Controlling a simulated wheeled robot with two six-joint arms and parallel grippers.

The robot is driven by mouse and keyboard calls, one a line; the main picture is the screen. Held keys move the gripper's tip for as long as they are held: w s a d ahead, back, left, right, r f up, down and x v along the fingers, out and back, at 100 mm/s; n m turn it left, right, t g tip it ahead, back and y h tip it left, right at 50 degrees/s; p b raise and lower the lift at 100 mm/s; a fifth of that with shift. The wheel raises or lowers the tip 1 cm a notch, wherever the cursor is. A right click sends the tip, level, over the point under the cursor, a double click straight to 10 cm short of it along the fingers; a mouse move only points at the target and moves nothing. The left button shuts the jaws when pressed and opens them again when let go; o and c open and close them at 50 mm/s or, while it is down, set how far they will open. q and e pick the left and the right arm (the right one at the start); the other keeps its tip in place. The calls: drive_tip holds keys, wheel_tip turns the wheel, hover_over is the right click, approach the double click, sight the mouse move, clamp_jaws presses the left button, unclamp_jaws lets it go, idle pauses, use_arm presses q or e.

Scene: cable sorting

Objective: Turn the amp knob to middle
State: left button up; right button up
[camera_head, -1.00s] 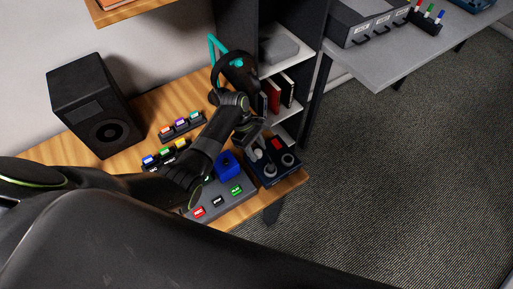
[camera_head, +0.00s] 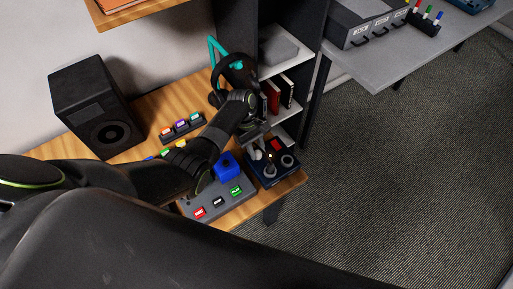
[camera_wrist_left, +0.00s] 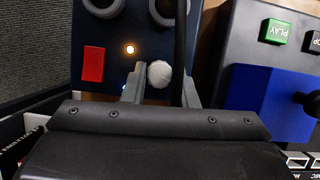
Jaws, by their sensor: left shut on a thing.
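The amp (camera_head: 284,174) is a dark blue box at the right end of the wooden desk, with a red switch (camera_head: 277,144), a lit orange light and several round knobs on top. My left gripper (camera_head: 259,147) is over its far left part, pointing down. In the left wrist view, my left gripper (camera_wrist_left: 160,92) has a finger on either side of a pale round knob (camera_wrist_left: 159,74) and is shut on it. The red switch (camera_wrist_left: 92,64) and orange light (camera_wrist_left: 129,49) show beside it. I cannot read the knob's angle. My right gripper is not in view.
A grey button panel (camera_head: 217,207) with a blue block (camera_head: 227,167) stands left of the amp. Headphones (camera_head: 238,69) hang on a teal stand behind. A shelf with books (camera_head: 273,97) and a black speaker (camera_head: 95,105) are near.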

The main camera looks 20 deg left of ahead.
use_arm(q)
drive_tip(key=m+g+y, duration=0.1)
drive_tip(key=m, duration=0.2)
drive_tip(key=shift+w+d+m, duration=0.1)
drive_tip(key=shift+w+m, duration=0.05)
drive_tip(key=shift+m, duration=0.25)
drive_tip(key=m+y, duration=0.1)
drive_tip(key=m, duration=0.2)
drive_tip(key=shift+d+m+g, duration=0.1)
drive_tip(key=shift+m+g, duration=0.2)
drive_tip(key=shift+g, duration=0.1)
drive_tip(key=m+y, duration=0.1)
drive_tip(key=m, duration=0.2)
drive_tip(key=shift+m+y, duration=0.3)
drive_tip(key=shift+y, duration=0.1)
drive_tip(key=shift+d+m+y, duration=0.15)
drive_tip(key=shift+m+y, duration=0.35)
drive_tip(key=shift+m, duration=1)
drive_tip(key=o, duration=1)
